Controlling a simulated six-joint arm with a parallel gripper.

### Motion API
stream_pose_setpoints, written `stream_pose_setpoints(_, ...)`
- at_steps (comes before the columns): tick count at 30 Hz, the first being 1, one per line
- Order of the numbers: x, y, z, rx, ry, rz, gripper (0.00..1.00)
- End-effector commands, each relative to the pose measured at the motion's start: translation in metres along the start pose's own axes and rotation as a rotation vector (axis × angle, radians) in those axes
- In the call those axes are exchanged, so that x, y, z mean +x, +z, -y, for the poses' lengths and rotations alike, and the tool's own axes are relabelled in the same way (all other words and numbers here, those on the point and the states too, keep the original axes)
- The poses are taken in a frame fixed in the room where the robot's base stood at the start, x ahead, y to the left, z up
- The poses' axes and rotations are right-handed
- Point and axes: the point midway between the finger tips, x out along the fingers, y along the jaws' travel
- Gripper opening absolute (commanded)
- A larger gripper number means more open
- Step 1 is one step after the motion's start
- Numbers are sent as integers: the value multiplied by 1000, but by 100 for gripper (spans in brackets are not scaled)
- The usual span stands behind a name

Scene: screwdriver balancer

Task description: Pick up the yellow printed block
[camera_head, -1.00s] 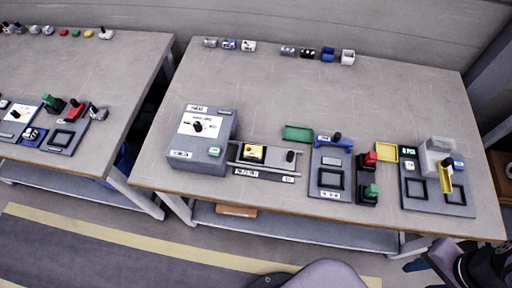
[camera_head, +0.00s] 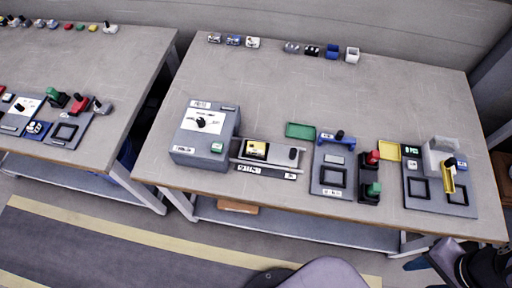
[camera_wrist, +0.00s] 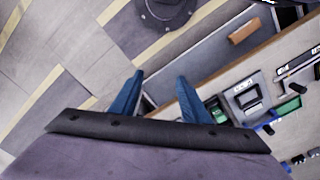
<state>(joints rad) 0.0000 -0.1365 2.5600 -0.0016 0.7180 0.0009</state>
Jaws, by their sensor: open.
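A small yellow block (camera_head: 256,149) with a dark and pale top sits on the left part of a grey rail fixture (camera_head: 267,172), just right of the grey box with a dial. It looks like the printed block, but the print is too small to read. My gripper's two blue fingers (camera_wrist: 160,76) stand apart in the wrist view with nothing between them. They point over the floor and the table's front edge, away from the yellow block. I cannot make out the block in the wrist view.
A grey box (camera_head: 207,132) with a dial stands left of the rail. A green tray (camera_head: 300,131), a grey panel (camera_head: 331,170) and a yellow tray (camera_head: 390,150) are to its right. The table's middle (camera_head: 300,90) is clear. A brown box (camera_head: 238,209) lies on the lower shelf.

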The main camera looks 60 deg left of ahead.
Motion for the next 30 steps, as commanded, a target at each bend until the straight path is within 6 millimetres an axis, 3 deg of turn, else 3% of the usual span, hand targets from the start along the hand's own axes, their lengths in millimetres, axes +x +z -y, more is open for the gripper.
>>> stream_pose_setpoints(1, 0, 0, 0, 0, 0, 0, 55)
stream_pose_setpoints(3, 0, 0, 0, 0, 0, 0, 69)
stream_pose_setpoints(13, 2, 0, 1, -15, 5, 2, 69)
stream_pose_setpoints(17, 11, -1, 3, -115, 37, 13, 69)
stream_pose_setpoints(20, 24, -3, 7, -278, 94, 27, 69)
stream_pose_setpoints(25, 53, -18, 20, -716, 253, 49, 69)
stream_pose_setpoints(30, 78, -46, 52, -1233, 463, 44, 69)
